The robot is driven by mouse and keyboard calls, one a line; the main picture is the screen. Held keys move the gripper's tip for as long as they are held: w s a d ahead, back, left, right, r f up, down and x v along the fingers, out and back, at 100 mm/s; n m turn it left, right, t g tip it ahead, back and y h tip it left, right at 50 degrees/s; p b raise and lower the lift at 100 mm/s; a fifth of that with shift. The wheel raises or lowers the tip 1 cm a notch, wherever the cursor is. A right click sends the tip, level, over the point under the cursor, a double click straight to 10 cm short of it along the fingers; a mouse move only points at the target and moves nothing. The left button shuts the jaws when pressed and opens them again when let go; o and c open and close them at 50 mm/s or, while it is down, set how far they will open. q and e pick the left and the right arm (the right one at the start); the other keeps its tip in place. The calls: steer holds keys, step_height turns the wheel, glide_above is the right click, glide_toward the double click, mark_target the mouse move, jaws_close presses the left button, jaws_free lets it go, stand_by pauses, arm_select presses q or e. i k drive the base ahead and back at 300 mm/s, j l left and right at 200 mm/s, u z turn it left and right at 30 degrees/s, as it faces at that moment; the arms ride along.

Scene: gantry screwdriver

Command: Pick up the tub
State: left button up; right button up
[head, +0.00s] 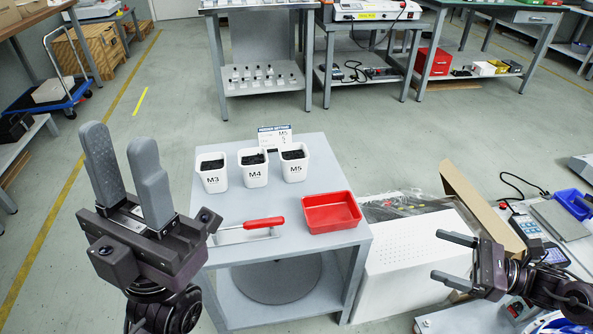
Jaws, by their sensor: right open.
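Three white tubs stand upright in a row on the small grey table (330,160): the M3 tub (214,182), the M4 tub (253,170) and the M5 tub (294,168). Each is filled with small dark pieces. My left gripper (119,138) points up at the left, its fingers apart and nothing between them. It is left of the M3 tub and nearer to me, touching no tub. My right gripper (438,255) is at the lower right, open and empty, well right of the tubs. No tub is held.
A red tray (331,213) and a red-handled screwdriver (262,223) are in front of the tubs. A small sign (275,138) stands behind them. A white box (410,265) and an open carton (478,210) lie to the right. The floor behind the table is clear.

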mark_target(294, 157)
steer(key=i+l+u, duration=0.2)
steer(key=u, duration=0.2)
steer(key=i+l+u, duration=0.25)
steer(key=u, duration=0.15)
steer(key=i+l+u, duration=0.15)
steer(key=l+u, duration=0.2)
